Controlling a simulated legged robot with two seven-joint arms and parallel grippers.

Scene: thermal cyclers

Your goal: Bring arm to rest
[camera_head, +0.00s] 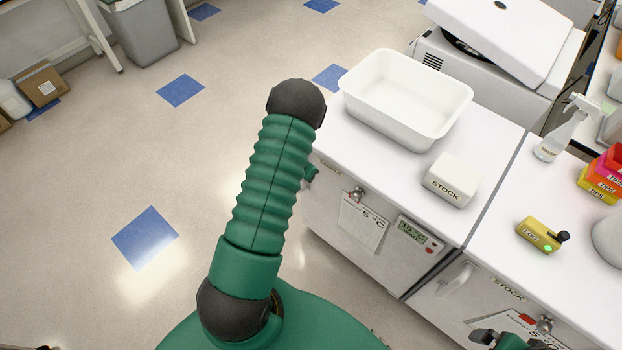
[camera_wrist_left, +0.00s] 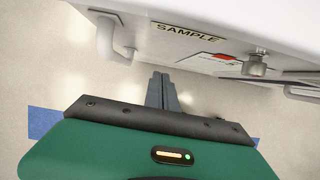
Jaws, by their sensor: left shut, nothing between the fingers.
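My left gripper (camera_wrist_left: 162,92) shows in the left wrist view, its two grey fingers together and nothing between them. It points at open floor beside a white cabinet front with a SAMPLE label (camera_wrist_left: 187,33) and a pale handle (camera_wrist_left: 108,38). In the head view a green ribbed arm of mine rises through the middle to a black joint; its gripper is hidden there. A dark, cut-off part at the bottom right edge of the head view seems to be my right gripper (camera_head: 503,338); its fingers do not show clearly.
A white tub (camera_head: 352,92) and a STOCK box (camera_head: 452,181) stand on the white counter right of the arm. A yellow LOG device (camera_head: 538,235), spray bottle (camera_head: 555,135) and coloured tip boxes (camera_head: 603,178) stand farther right.

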